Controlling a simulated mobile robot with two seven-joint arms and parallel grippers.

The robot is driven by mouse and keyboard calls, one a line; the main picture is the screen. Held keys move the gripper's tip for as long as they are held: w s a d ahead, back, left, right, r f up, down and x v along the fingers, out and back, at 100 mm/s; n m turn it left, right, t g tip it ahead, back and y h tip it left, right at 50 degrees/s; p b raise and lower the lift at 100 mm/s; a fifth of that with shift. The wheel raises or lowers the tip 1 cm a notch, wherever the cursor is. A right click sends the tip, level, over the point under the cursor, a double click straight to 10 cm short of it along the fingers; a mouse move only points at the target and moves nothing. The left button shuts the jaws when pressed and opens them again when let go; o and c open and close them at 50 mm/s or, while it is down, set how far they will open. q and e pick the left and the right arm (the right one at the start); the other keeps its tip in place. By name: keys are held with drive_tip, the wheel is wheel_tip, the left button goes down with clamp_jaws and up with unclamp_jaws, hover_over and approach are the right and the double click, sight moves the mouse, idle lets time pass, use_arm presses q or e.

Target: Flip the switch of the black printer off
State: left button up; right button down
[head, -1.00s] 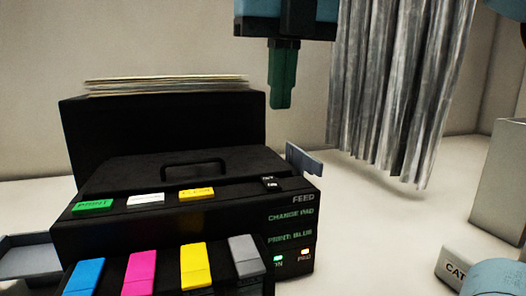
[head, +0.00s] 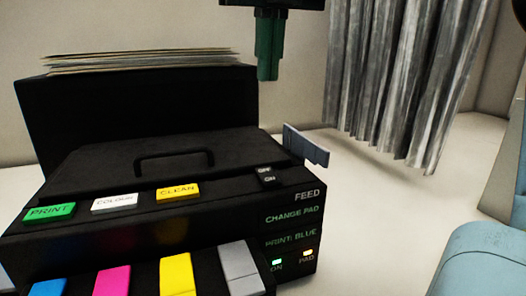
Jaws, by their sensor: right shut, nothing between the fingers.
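The black printer (head: 120,165) fills the left and middle of the head view. Its small black switch (head: 266,177), marked OFF and ON, sits on the top right of the body. I cannot tell which side is pressed. A green light (head: 276,262) marked ON glows on the front panel. My right gripper (head: 267,78) hangs at the top centre, its green fingers shut and pointing down. It appears above and behind the switch in the picture, apart from it, with nothing held. My left gripper is not in view.
PRINT (head: 50,212), COLOUR (head: 114,203) and CLEAN (head: 178,191) buttons line the printer top, left of the switch. A handle (head: 174,158) rises from the lid. A grey lever (head: 306,147) sticks out at right. A grey curtain (head: 385,85) hangs behind. White surface right of the printer is clear.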

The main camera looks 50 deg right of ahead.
sight(263, 170)
drive_tip(key=f, duration=0.4)
drive_tip(key=w+f, duration=0.1)
drive_tip(key=f, duration=0.3)
drive_tip(key=d+f, duration=0.1)
drive_tip(key=f, duration=0.3)
drive_tip(key=shift+w+f, duration=0.1)
drive_tip(key=shift+w, duration=0.15)
drive_tip(key=shift+w+f, duration=0.1)
drive_tip(key=shift+f, duration=0.5)
drive_tip(key=shift+d, duration=0.1)
